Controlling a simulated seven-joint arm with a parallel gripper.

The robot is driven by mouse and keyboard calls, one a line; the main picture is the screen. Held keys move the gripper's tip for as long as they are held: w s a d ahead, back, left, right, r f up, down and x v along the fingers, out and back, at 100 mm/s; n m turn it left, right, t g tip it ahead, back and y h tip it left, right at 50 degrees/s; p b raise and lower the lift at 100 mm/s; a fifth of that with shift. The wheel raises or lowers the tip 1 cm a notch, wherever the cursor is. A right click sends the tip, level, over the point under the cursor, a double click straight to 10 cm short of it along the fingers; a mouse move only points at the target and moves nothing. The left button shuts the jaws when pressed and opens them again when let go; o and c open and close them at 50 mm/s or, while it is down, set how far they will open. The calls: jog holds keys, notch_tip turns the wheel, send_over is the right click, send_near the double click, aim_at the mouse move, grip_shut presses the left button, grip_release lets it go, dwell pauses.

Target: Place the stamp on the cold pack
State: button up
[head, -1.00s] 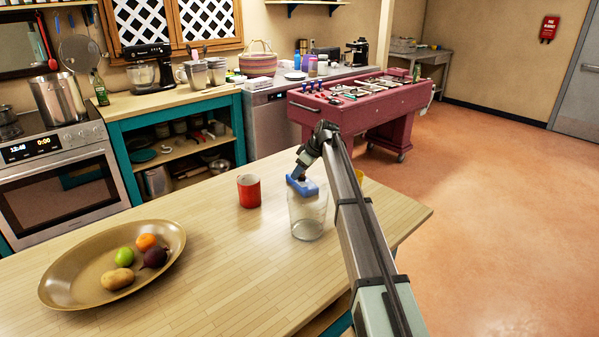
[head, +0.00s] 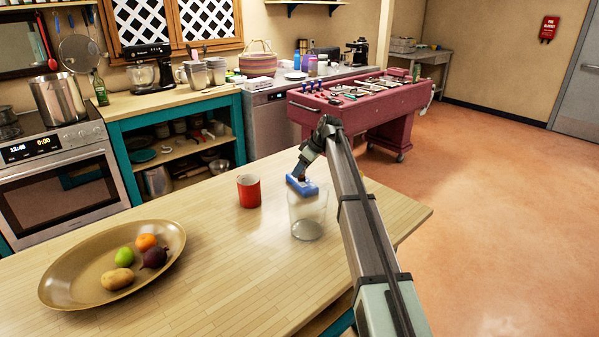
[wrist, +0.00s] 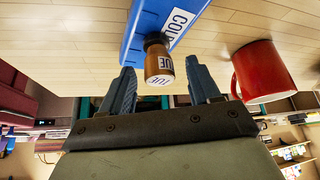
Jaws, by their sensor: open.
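The blue cold pack (head: 300,187) lies on the wooden table, behind the clear glass. In the wrist view the cold pack (wrist: 163,27) shows a white label with dark letters. The stamp (wrist: 158,62) has a brown body, a dark end towards the pack and a white lettered end towards me. It appears to stand upright on the pack; the exact contact is hard to see. My gripper (wrist: 160,74) is open, with a finger apart on each side of the stamp. In the head view my gripper (head: 300,170) is just above the pack.
A red mug (head: 249,191) stands left of the pack. A clear empty glass (head: 308,222) stands in front of it. A large brown bowl (head: 75,292) with fruit and a potato is at the left. The table between bowl and glass is clear.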

jog(key=v, duration=1)
